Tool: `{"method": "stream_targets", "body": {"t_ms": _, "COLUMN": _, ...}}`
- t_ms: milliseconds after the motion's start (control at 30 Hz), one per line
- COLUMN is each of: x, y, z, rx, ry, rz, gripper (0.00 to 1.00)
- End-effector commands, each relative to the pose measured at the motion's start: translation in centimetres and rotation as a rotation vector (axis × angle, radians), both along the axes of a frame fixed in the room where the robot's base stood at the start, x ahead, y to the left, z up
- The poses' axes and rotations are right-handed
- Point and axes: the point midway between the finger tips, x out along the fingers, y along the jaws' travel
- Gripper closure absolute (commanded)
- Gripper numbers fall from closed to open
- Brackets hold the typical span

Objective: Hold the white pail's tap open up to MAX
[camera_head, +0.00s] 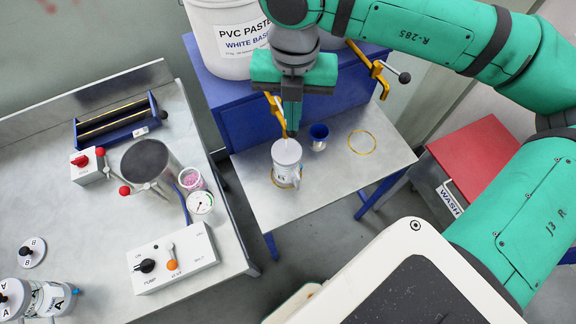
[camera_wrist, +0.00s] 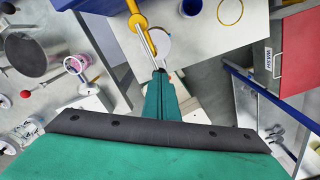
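The white pail (camera_head: 228,38), labelled PVC PASTE WHITE BASE, stands on a blue cabinet at the top of the head view. Its yellow tap (camera_head: 276,108) hangs at the front; in the wrist view the tap (camera_wrist: 138,20) has a grey metal lever reaching toward my fingertips. My gripper (camera_head: 291,122) is at the tap, its fingers together, also in the wrist view (camera_wrist: 160,76). Contact with the lever end is unclear. A white jug (camera_head: 286,160) with a handle stands upright below the tap. Its MAX mark, fill level and any stream cannot be made out.
A blue cup (camera_head: 319,136) and an empty yellow ring (camera_head: 362,143) are right of the jug on the metal shelf (camera_head: 340,185). A second yellow tap (camera_head: 372,68) has a black-knobbed lever. A bench with a pump box (camera_head: 175,258) is at left, a red WASH unit (camera_head: 480,150) at right.

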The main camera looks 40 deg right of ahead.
Motion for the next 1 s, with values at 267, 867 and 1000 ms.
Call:
{"method": "stream_targets", "body": {"t_ms": 267, "x": 0.1, "y": 0.0, "z": 2.9, "rx": -0.003, "ry": -0.001, "rz": 0.000, "gripper": 1.00}}
{"method": "stream_targets", "body": {"t_ms": 867, "x": 0.2, "y": 0.2, "z": 5.0, "rx": -0.001, "ry": -0.001, "rz": 0.006, "gripper": 1.00}}
{"method": "stream_targets", "body": {"t_ms": 1000, "x": 0.2, "y": 0.2, "z": 5.0, "rx": -0.001, "ry": -0.001, "rz": 0.006, "gripper": 1.00}}
